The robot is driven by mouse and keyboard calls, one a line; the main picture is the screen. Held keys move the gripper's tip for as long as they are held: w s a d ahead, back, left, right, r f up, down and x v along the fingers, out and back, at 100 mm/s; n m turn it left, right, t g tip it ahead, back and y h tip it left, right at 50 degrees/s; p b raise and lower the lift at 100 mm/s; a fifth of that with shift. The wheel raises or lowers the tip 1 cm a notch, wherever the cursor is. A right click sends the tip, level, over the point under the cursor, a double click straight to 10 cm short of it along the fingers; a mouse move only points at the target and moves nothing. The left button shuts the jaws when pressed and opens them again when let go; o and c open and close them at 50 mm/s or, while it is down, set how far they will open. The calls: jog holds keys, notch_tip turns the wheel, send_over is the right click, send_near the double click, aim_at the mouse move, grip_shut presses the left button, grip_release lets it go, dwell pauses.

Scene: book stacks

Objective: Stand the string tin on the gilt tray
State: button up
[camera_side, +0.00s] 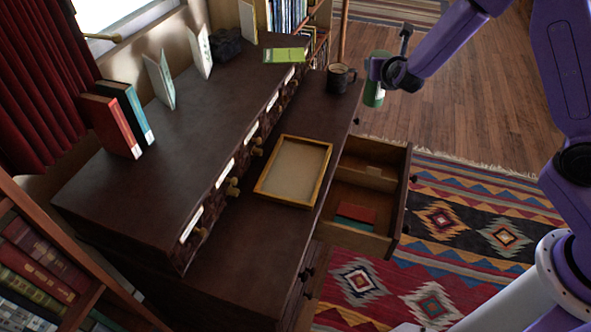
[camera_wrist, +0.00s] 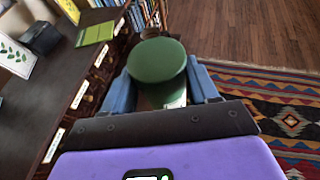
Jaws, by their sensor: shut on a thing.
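The string tin (camera_side: 374,97) is a green cylinder with a pale band, held upright in the air off the right edge of the dark cabinet. My gripper (camera_side: 378,70) is shut on it near its upper part. In the wrist view the tin's round green lid (camera_wrist: 157,59) sits between the two blue fingers. The gilt tray (camera_side: 293,170) is a shallow rectangle with a gold rim and pale floor. It lies empty on the cabinet's lower ledge, nearer the side camera than the tin. The tray is not seen in the wrist view.
An open drawer (camera_side: 368,190) holding red and teal books juts out beside the tray. A green booklet (camera_side: 284,55), standing cards and upright books (camera_side: 118,118) occupy the upper level.

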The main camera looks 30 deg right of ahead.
jog(key=s+a+n+t+y, duration=0.1)
jog(key=s+a+n+y, duration=0.1)
jog(key=s+a, duration=0.55)
jog(key=s+a+n+t+y, duration=0.1)
jog(key=s+a+n+y, duration=0.3)
jog(key=a, duration=0.6)
jog(key=w+a+f+m, duration=0.1)
jog(key=w+a+f, duration=0.1)
jog(key=w+f, duration=0.4)
jog(key=w+a+f+h, duration=0.1)
jog(key=w+a+f, duration=0.2)
jog(key=w+f, duration=0.3)
jog(key=shift+w+f+m, duration=0.25)
jog(key=shift+f+m, duration=0.15)
jog(key=shift+f, duration=2.6)
jog(key=o, duration=1.6)
jog(key=shift+c, duration=0.2)
